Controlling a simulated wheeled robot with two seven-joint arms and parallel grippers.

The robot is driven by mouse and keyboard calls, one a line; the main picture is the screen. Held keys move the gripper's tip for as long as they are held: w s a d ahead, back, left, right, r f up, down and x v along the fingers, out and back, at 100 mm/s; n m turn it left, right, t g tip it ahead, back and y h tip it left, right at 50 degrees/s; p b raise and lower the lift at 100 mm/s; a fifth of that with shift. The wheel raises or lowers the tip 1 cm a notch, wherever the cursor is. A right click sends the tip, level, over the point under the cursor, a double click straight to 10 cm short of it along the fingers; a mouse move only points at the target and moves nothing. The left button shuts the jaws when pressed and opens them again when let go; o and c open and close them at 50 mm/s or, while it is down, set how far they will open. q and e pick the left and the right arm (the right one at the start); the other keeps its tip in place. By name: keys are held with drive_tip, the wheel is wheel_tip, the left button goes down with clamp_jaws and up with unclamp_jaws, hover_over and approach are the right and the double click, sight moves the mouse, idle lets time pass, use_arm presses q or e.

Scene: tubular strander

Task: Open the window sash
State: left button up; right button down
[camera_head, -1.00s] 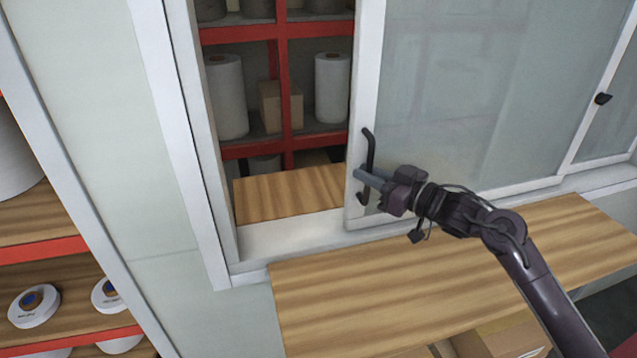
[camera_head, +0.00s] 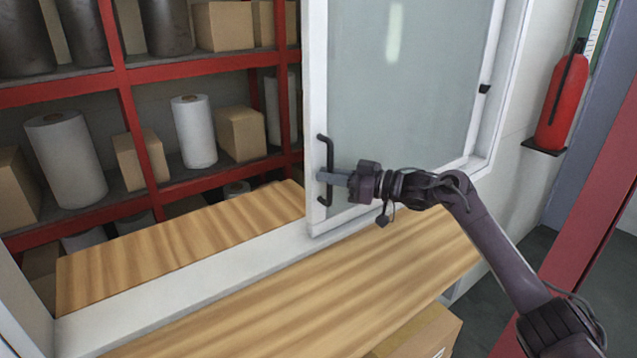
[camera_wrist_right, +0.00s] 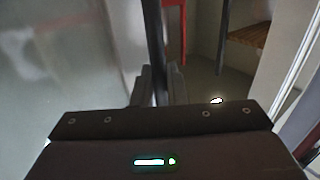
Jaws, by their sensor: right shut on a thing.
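The window sash (camera_head: 400,85) is a frosted pane in a white frame. It stands at the right part of the opening, with a wide gap to its left. Its black bar handle (camera_head: 329,155) is upright on the left stile. My right gripper (camera_head: 328,177) is shut on the handle, and its arm comes in from the lower right. In the right wrist view the dark handle (camera_wrist_right: 154,50) runs down between the fingers (camera_wrist_right: 157,88). My left gripper is not in view.
A wooden counter (camera_head: 300,290) runs below the window, with a cardboard box under it. Red shelves (camera_head: 125,115) with rolls and boxes show through the gap. A red fire extinguisher (camera_head: 562,100) hangs on the wall at right.

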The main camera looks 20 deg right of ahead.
drive_tip(key=shift+w+d, duration=0.25)
drive_tip(key=shift+d, duration=0.6)
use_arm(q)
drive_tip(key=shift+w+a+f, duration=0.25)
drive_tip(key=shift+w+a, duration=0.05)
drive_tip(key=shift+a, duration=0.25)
use_arm(e)
drive_tip(key=shift+d, duration=0.2)
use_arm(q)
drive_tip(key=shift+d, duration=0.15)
use_arm(e)
drive_tip(key=c, duration=1.9)
unclamp_jaws()
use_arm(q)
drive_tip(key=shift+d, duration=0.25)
use_arm(e)
drive_tip(key=shift+o, duration=0.4)
drive_tip(key=shift+w+a+f, duration=0.1)
